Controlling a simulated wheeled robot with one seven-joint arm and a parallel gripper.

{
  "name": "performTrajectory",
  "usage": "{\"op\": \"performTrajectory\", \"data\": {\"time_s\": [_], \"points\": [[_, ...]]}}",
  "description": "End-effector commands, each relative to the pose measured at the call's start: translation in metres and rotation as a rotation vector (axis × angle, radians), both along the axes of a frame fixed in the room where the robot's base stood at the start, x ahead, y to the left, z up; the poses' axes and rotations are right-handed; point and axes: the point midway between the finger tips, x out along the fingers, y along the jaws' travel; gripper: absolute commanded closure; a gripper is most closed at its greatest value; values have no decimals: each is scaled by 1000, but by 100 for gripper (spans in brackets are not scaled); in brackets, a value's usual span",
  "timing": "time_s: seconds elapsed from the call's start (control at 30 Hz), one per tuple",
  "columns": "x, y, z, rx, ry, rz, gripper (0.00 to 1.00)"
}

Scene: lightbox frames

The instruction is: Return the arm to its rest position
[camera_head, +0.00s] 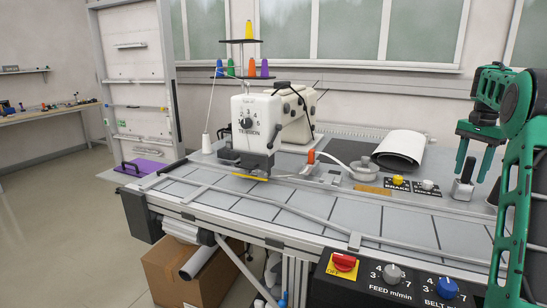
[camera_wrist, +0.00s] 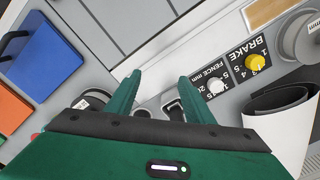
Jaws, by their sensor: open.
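My green arm stands at the right edge of the head view. My gripper (camera_head: 476,163) hangs over the right end of the machine table (camera_head: 300,205), its two green fingers pointing down, apart and with nothing between them. In the wrist view my gripper (camera_wrist: 160,85) also shows two spread green fingers. A small lever with a grey knob (camera_head: 466,170) stands below and beside the fingers. It cannot be told from the head view how far above the table the fingertips are.
The brake panel (camera_head: 410,185) with a yellow knob lies left of my gripper. A white sewing machine (camera_head: 270,118) with thread spools stands mid-table. A control box (camera_head: 395,280) is in front. Blue (camera_wrist: 38,55) and orange blocks show in the wrist view.

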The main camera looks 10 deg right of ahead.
Motion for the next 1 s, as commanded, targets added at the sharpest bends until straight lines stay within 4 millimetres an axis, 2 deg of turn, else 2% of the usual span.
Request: {"op": "performTrajectory", "data": {"time_s": [0.1,0.27,0.47,0.57,0.77,1.0], "points": [[-3,22,5,-10,6,40,52],[-14,44,11,-21,14,84,52],[-38,74,16,-35,26,151,52],[-58,93,17,-44,33,195,52],[-118,143,12,-55,45,312,52],[-198,201,-12,-49,44,455,52]]}}
